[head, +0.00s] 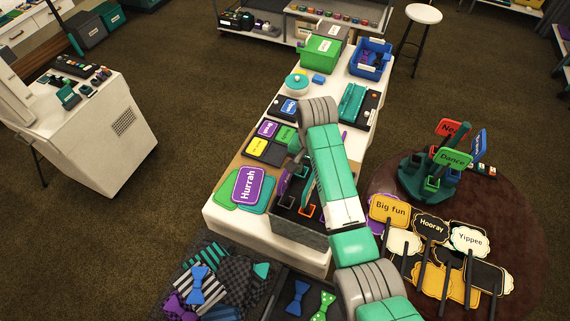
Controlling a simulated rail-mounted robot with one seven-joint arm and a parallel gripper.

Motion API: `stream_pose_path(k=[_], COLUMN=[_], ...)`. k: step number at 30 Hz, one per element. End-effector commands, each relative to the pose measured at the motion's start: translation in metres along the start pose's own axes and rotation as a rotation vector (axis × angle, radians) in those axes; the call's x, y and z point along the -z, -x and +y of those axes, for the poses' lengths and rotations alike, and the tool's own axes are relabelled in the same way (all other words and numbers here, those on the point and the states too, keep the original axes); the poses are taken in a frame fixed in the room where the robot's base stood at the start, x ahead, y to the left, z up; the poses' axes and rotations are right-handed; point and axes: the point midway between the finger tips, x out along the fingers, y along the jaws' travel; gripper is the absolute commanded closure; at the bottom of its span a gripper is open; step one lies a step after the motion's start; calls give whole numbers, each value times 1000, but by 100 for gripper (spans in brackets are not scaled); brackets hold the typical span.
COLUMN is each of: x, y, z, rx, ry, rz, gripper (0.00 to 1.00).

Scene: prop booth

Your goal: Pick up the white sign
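A white sign (468,239) with a scalloped outline and dark lettering "Yippee" is on the round brown rug at the right, on a dark stick. A black "Hooray" sign (431,227) is just left of it, and a yellow "Big fun" sign (389,208) is further left. Another white sign (396,242) lies partly covered below them. My arm reaches over the white table, left of these signs.
A teal holder (410,184) with upright signs, one green reading "Dance" (453,158), stands behind the white sign. The white table (230,217) carries signs, boxes and a dark tray. Bow ties lie at the bottom. A stool (424,14) stands at the back.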

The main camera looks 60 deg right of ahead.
Motion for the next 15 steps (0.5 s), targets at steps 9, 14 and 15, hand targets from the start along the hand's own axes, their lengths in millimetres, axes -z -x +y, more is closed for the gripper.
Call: stream_pose_path(k=[9, 14, 15], x=[0, 1, 2], y=[-26, -36, -42], z=[1, 2, 2], rx=[-2, -1, -2], ry=[1, 1, 0], rz=[-3, -3, -3], gripper=[60, 60, 60])
